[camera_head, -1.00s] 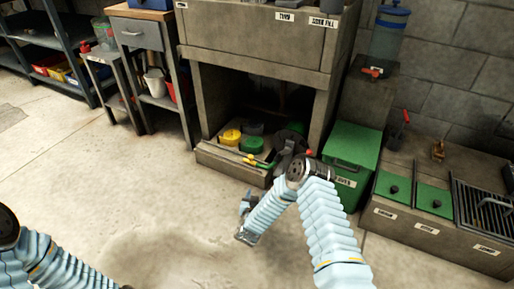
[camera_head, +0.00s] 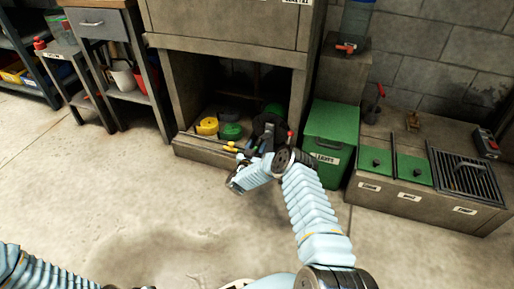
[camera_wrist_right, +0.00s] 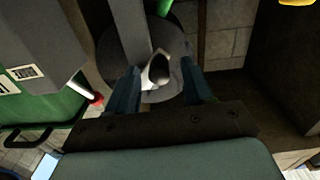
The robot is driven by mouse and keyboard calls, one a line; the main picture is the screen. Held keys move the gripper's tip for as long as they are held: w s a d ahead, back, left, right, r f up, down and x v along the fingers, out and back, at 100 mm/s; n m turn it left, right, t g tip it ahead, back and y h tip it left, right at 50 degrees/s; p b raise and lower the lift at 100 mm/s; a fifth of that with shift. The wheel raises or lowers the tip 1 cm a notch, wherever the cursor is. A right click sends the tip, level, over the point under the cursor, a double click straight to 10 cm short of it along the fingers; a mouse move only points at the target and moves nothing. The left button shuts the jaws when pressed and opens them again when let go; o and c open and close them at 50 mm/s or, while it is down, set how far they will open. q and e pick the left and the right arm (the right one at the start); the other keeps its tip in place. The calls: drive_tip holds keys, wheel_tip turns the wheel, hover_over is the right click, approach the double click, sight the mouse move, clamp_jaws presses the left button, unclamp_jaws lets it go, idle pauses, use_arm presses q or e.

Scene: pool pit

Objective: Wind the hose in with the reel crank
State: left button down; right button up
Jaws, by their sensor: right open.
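The dark hose reel (camera_head: 268,128) stands in the open bay under the bench, partly hidden behind my right arm. A red knob (camera_head: 290,134), which looks like the crank's grip, shows at its right. In the right wrist view the grey reel disc (camera_wrist_right: 150,50) with a pale hub lies ahead of my fingers, and the red knob (camera_wrist_right: 97,99) is off to their left. My right gripper (camera_head: 257,147) is close in front of the reel, open; in the wrist view its two fingers (camera_wrist_right: 160,84) are apart with no crank knob between them. My left gripper is out of view.
Yellow (camera_head: 207,126) and green (camera_head: 231,131) round items sit left of the reel. A green lidded bin (camera_head: 330,130) stands close on the right. The bench's low ledge (camera_head: 205,152) runs in front. The floor (camera_head: 150,210) is clear.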

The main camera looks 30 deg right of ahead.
drive_tip(key=shift+w+d, duration=0.25)
drive_tip(key=shift+d, duration=0.15)
drive_tip(key=shift+c, duration=0.3)
clamp_jaws()
drive_tip(key=shift+w+a+m, duration=0.1)
drive_tip(key=shift+m, duration=0.2)
drive_tip(key=shift+w+a+r+m+b, duration=0.15)
drive_tip(key=shift+r+m+b, duration=0.35)
drive_tip(key=shift+m, duration=0.9)
drive_tip(key=shift+w+a+r+m+b, duration=0.1)
drive_tip(key=shift+r+m+b, duration=0.4)
drive_tip(key=shift+m, duration=0.9)
drive_tip(key=shift+w+a+r+m+b, duration=0.15)
drive_tip(key=shift+r+m+b, duration=0.35)
drive_tip(key=shift+m, duration=0.9)
drive_tip(key=shift+r, duration=0.15)
